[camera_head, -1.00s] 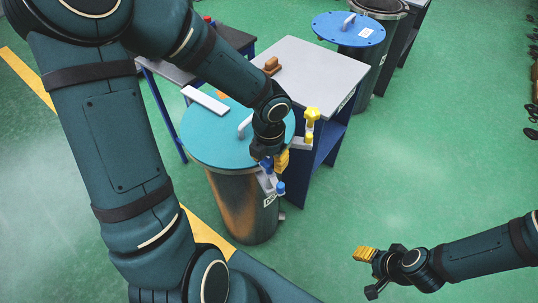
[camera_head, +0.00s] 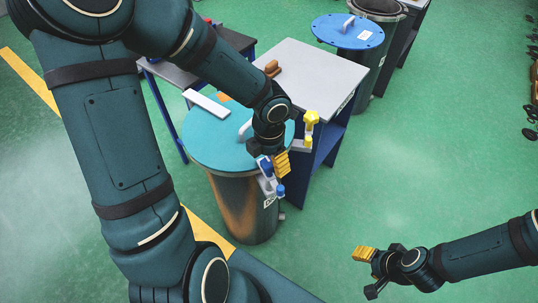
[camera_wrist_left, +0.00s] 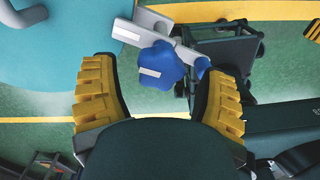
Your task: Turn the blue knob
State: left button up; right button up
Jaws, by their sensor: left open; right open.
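The blue knob (camera_wrist_left: 160,66) shows in the left wrist view as a lobed blue piece on a grey clamp bracket (camera_wrist_left: 128,30) at the lid's edge. It lies between the two yellow fingers of my left gripper (camera_wrist_left: 160,90), which is open, with a gap on both sides. In the head view the blue knob (camera_head: 264,165) is partly hidden beside my left gripper (camera_head: 273,163). The teal lid (camera_head: 210,142) covers a dark metal cylinder (camera_head: 238,205). My right gripper (camera_head: 368,271) is open and empty over the floor at lower right.
A grey-topped table (camera_head: 310,65) with a brown block (camera_head: 272,68) is behind. A blue-lidded cylinder (camera_head: 347,31) stands farther back.

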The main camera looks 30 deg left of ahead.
aim_at(269, 161)
pick_arm(q)
jog(key=shift+r+p, duration=1.3)
jog(key=shift+p, duration=0.1)
jog(key=shift+r+p, duration=0.95)
jog(key=shift+p, duration=0.25)
jog(key=shift+f, duration=0.1)
